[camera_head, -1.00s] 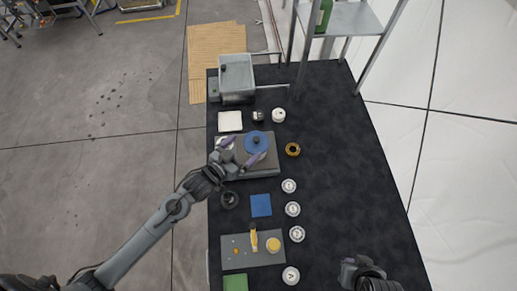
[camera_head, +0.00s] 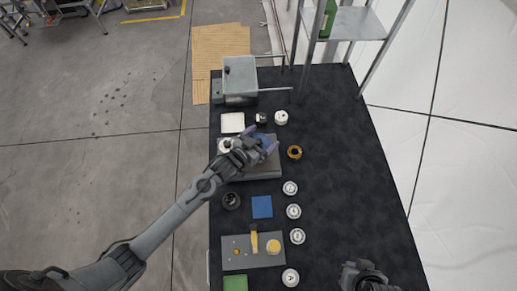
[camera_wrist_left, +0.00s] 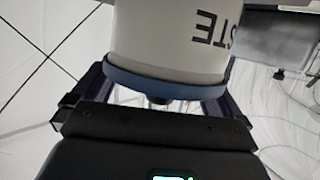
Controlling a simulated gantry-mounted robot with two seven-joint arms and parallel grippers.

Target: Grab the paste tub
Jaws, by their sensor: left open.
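The paste tub is a white tub with a blue lid (camera_head: 263,138), seen from above on a grey platform (camera_head: 264,170) in the head view. In the left wrist view, the tub (camera_wrist_left: 165,38) fills the upper middle; part of its upside-down dark lettering shows. My left gripper (camera_head: 262,143) is open at the tub, and its fingers (camera_wrist_left: 157,100) appear on either side of the blue lid. I cannot tell whether they touch it. My arm hides part of the platform. My right gripper (camera_head: 362,272) is at the bottom right, away from the tub; its jaws are unclear.
Close by are a white-topped jar (camera_head: 281,117), an amber ring (camera_head: 294,152), a white square (camera_head: 232,122) and a dark bowl (camera_head: 231,200). Several white discs line up below. The right side of the black table (camera_head: 345,175) is clear.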

